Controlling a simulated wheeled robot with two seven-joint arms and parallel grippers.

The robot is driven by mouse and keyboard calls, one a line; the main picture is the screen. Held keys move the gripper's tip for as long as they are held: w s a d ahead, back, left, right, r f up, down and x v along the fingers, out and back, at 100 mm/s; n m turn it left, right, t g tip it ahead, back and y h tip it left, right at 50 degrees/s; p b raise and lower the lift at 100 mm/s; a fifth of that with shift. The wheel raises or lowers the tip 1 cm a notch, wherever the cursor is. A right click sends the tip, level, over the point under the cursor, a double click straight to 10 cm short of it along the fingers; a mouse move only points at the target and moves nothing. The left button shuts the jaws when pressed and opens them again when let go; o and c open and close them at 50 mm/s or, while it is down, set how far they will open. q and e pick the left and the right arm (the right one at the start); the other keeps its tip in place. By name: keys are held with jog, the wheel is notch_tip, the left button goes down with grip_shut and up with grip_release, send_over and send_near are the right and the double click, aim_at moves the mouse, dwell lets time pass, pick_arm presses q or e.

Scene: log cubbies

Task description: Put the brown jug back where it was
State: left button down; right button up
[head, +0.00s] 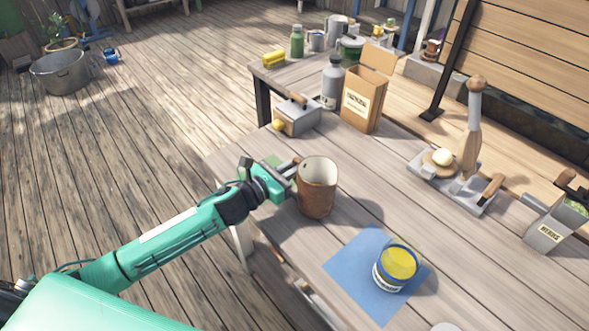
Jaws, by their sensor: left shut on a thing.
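The brown jug (316,196) is upright near the left edge of the wooden table (440,245), with its pale inside showing from above. My left gripper (293,180) reaches it from the left and is shut on its left side. The part of the jug between the fingers is hidden. I cannot tell whether its base touches the table. My right gripper is not in view.
Behind the jug are a grey box-shaped tool (302,118), a grey bottle (331,82) and an open carton (364,103). A press-like stand (462,184) is to the right.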

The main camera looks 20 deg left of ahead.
pick_arm(q)
jog(key=shift+f, duration=0.4)
jog(key=shift+f, duration=0.2)
jog(key=c, duration=1.5)
grip_release()
